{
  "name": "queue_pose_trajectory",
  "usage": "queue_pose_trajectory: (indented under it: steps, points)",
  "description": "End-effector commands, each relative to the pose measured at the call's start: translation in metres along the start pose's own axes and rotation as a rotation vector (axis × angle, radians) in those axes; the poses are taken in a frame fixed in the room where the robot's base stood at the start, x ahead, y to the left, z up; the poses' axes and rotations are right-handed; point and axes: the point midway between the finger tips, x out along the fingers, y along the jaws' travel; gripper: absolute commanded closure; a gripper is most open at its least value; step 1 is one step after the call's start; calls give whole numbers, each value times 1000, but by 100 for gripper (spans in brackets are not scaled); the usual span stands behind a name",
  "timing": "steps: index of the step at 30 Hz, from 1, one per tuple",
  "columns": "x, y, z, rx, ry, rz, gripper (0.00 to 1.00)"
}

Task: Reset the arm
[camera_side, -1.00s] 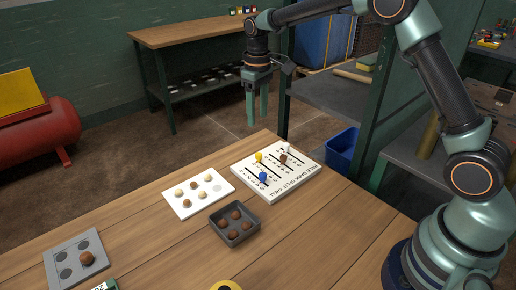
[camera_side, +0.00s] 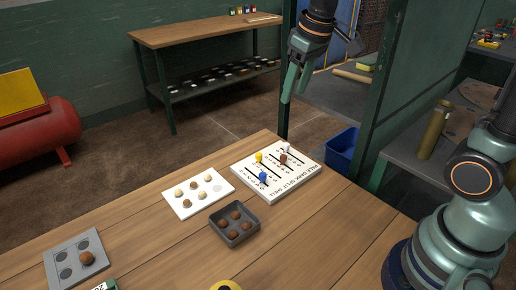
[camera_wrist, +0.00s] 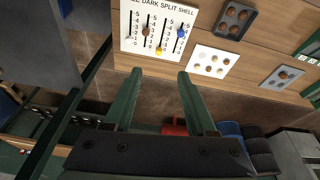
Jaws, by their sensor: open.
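My gripper (camera_side: 297,84) is raised in the air beyond the far edge of the wooden table, tilted, with its green fingers apart and nothing between them. In the wrist view, the two fingers of my gripper (camera_wrist: 158,88) are spread, with floor and the table edge showing between them. Below it on the table lies the white counter board (camera_side: 277,168) with yellow, blue, brown and white pegs. The board also shows in the wrist view (camera_wrist: 138,42).
On the table are a white tray (camera_side: 184,207) with pale and brown balls, a dark box (camera_side: 254,237) of brown balls and a grey tray (camera_side: 95,243) with one brown ball. A green post (camera_side: 389,90) and shelf (camera_side: 335,100) stand near my gripper.

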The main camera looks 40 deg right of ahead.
Motion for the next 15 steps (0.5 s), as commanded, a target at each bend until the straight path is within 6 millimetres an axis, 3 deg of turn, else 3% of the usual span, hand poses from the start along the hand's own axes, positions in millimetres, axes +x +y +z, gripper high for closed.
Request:
queue_pose_trajectory:
  steps: [6,15]
  points:
    - [-21,-4,50,54,107,10,44]
    - [-19,-8,98,108,206,15,44]
